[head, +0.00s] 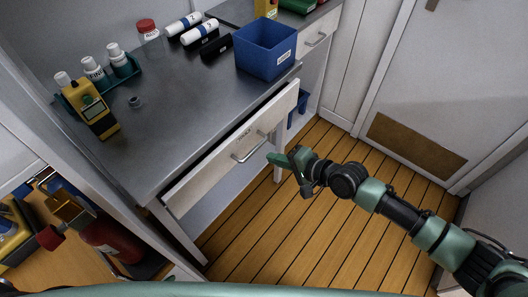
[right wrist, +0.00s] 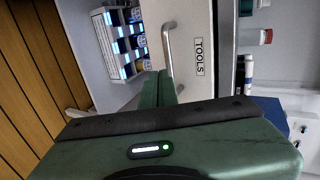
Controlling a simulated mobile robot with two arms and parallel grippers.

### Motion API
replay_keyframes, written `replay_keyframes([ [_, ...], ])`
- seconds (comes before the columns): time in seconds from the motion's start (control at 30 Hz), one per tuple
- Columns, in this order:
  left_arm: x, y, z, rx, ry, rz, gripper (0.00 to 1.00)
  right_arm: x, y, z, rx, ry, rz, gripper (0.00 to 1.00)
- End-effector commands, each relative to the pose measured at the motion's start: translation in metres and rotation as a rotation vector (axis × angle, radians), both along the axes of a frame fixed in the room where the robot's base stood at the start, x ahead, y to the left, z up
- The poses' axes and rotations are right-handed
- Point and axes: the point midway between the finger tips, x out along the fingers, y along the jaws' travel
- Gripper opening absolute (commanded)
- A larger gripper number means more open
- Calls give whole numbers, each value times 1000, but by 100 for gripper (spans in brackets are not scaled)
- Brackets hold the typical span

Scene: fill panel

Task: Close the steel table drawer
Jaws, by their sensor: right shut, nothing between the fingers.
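The steel table (head: 176,130) stands at the left in the head view. Its white drawer (head: 208,176) is pulled out a little, with a dark gap showing behind the front. The drawer's metal handle (head: 248,149) sits in the middle of the front; it also shows in the right wrist view (right wrist: 169,52), beside a label reading TOOLS (right wrist: 199,56). My right gripper (head: 276,158) is shut and empty, just in front of the drawer, to the right of the handle. In the right wrist view its fingers (right wrist: 158,88) point at the drawer front; contact cannot be told. My left gripper is not in view.
On the table top are a blue bin (head: 266,50), a yellow meter (head: 92,108), a bottle rack (head: 113,72) and rolls. The wooden floor (head: 285,215) is open in front of the drawer. A door (head: 440,90) stands at the right.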

Motion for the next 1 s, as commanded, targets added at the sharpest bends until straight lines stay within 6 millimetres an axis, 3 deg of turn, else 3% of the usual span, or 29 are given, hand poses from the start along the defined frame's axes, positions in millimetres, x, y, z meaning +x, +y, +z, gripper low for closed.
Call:
replay_keyframes([
  [0.13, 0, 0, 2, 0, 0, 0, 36, 15, 21, -5, 0, -2, 1, 0],
  [0.3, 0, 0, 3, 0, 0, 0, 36, 24, 32, -9, 0, -2, 0, 0],
  [0.77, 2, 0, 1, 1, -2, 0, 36, 27, 38, -10, 0, -2, 0, 0],
  [1.0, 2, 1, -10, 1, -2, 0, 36, 50, 69, -11, 2, -3, 0, 0],
])
